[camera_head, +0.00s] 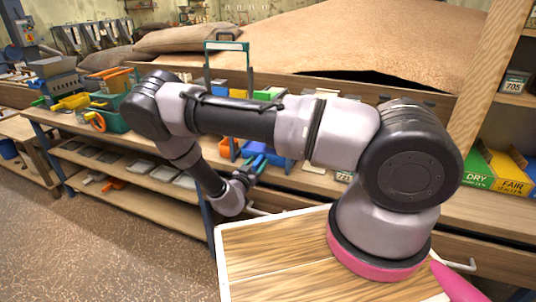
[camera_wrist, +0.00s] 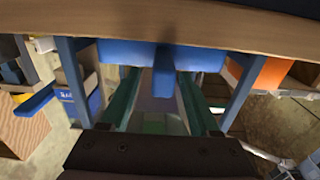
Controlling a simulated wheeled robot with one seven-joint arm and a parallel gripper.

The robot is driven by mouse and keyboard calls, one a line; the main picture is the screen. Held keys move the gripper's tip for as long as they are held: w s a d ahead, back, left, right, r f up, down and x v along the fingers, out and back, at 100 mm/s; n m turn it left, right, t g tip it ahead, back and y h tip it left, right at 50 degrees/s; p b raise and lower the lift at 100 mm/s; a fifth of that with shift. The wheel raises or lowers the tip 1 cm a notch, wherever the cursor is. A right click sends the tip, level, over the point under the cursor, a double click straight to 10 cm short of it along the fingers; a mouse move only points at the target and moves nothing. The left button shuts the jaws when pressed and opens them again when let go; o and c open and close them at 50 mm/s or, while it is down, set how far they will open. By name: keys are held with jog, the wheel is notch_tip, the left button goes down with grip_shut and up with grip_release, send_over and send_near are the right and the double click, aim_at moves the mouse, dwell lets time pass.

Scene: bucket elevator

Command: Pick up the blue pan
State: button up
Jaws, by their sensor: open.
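The blue pan (camera_wrist: 200,58) shows in the wrist view at top centre, just below a wooden edge, with a short blue handle (camera_wrist: 163,84) pointing toward my wrist. My gripper (camera_wrist: 158,78) is open, one teal finger on each side of the handle, with gaps between. Contact with the pan cannot be made out. In the head view, my gripper (camera_head: 255,162) is low at the shelf front, beside a blue piece (camera_head: 279,160) that seems to be the pan. My arm hides part of that area.
Blue posts (camera_wrist: 70,78) stand left and right of my fingers in the wrist view. An orange panel (camera_wrist: 264,74) is at right. The floor (camera_head: 110,250) in front is clear.

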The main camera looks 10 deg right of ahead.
jog(key=shift+x, duration=1.4)
grip_shut()
jog(key=shift+w+a+r, duration=0.1)
